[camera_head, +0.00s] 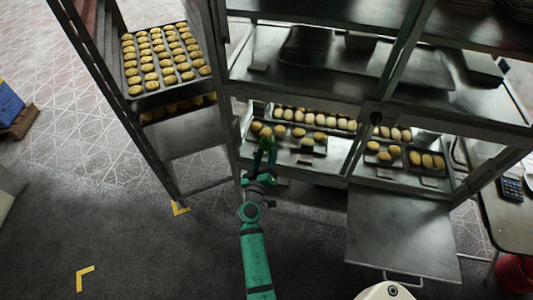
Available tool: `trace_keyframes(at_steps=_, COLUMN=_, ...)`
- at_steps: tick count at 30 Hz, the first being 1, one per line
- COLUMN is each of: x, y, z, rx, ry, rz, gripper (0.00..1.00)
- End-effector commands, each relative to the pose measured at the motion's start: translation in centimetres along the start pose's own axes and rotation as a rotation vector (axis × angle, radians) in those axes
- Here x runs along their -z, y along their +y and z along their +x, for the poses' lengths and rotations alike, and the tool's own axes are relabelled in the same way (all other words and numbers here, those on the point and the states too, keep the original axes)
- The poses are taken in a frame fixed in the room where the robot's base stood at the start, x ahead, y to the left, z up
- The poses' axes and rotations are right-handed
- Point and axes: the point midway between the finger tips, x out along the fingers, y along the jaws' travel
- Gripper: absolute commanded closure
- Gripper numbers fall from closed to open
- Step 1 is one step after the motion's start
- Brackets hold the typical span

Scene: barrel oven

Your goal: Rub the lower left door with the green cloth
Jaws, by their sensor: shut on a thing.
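My gripper (265,156) is at the front of the metal oven rack, left of its middle, by the lower shelf with rolls. It is shut on a small green patch, the green cloth (266,143), which is mostly hidden by the fingers. I cannot tell whether the cloth touches the rack. A dark panel under the left lower shelf (310,190) may be the lower left door; my arm covers part of its left end. At lower right, a grey metal door (402,235) with a bar handle hangs folded down.
Trays of rolls (305,118) fill the lower shelf. A tall trolley with bread trays (165,62) stands at left. A table with a calculator (511,189) and a red bucket (516,272) are at right.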

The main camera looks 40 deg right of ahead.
Motion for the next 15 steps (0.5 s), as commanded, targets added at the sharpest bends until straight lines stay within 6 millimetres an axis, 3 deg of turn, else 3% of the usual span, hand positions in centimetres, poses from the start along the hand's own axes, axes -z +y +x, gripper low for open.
trace_keyframes(at_steps=15, x=-0.05, y=-0.07, z=0.75, rx=0.002, ry=0.001, rz=-0.001, gripper=0.7)
